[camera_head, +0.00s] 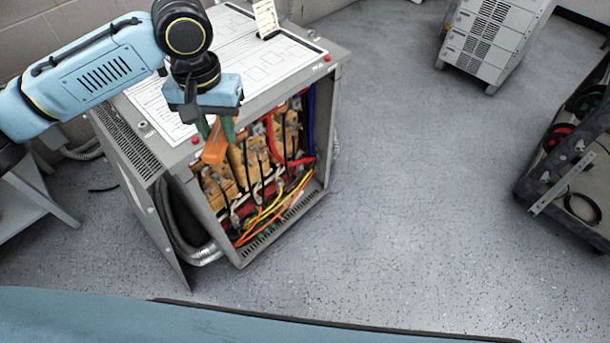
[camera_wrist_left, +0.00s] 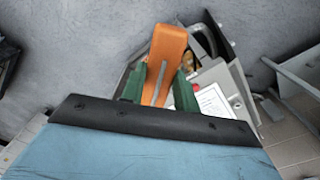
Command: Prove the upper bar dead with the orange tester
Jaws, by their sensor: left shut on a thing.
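My left gripper (camera_head: 219,128) has green fingers and is shut on the orange tester (camera_head: 215,149). It holds the tester at the upper front edge of the open grey transformer cabinet (camera_head: 263,78). The tester also shows in the left wrist view (camera_wrist_left: 164,62), between the green fingers (camera_wrist_left: 158,84). In the head view the tester's lower end overlaps the upper left of the cabinet opening; I cannot tell whether it touches anything inside. Tan coils (camera_head: 250,160) and cables fill the opening. The upper bar cannot be made out clearly. My right gripper is not in view.
Yellow and orange cables (camera_head: 272,212) run along the cabinet's bottom. A diagram sheet (camera_head: 240,50) lies on its top. A grey vented unit (camera_head: 492,40) stands at the back, and a dark cart (camera_head: 570,165) at the right. The floor between is clear.

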